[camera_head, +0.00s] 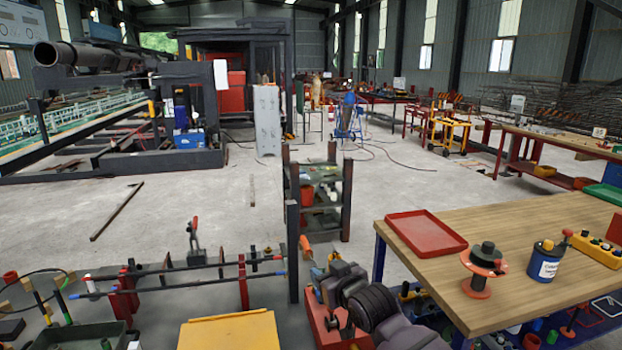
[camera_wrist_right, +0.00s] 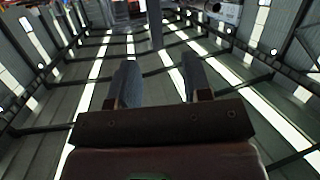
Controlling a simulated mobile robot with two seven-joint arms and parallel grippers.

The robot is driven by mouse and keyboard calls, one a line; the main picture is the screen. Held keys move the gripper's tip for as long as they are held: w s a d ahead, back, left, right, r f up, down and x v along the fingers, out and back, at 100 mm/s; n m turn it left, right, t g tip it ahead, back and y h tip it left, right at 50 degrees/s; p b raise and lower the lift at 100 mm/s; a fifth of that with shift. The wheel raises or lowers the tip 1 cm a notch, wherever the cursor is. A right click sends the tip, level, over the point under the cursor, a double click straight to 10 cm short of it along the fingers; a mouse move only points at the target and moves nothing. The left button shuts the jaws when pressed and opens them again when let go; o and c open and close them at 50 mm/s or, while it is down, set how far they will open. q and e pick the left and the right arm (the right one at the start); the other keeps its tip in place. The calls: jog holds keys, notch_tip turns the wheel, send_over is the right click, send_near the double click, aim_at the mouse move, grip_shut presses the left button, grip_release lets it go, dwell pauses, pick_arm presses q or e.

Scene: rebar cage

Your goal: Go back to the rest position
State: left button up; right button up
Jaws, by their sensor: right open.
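My right gripper (camera_head: 324,268) is low in the middle of the head view, at the end of my dark ridged wrist. It stands left of the wooden table and right of the rebar on its red stands. In the right wrist view its two grey fingers (camera_wrist_right: 155,85) are apart with nothing between them, against the roof and wall panels. An orange-handled tool (camera_head: 305,245) shows just beside the fingers in the head view; I cannot tell whether they touch. My left gripper is not in view.
Rebar (camera_head: 180,283) and a yellow panel (camera_head: 230,330) lie at lower left. A dark shelf rack (camera_head: 346,205) stands ahead. Open floor (camera_head: 200,200) lies beyond.

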jog(key=s+d+f+m+h, duration=0.1)
jog(key=s+d+f+h, duration=0.1)
jog(key=s+d+f, duration=0.6)
jog(key=s+d+f+m+g+h, duration=0.1)
jog(key=s+d+f+m+h, duration=0.1)
jog(key=s+d+f, duration=0.6)
jog(key=s+d+f+m+g+h, duration=0.1)
jog(key=s+d+f, duration=0.7)
jog(key=s, duration=1.1)
jog(key=shift+s+f+m+h, duration=0.35)
jog(key=shift+m+h, duration=0.35)
jog(key=shift+h, duration=0.4)
jog(key=shift+w, duration=0.15)
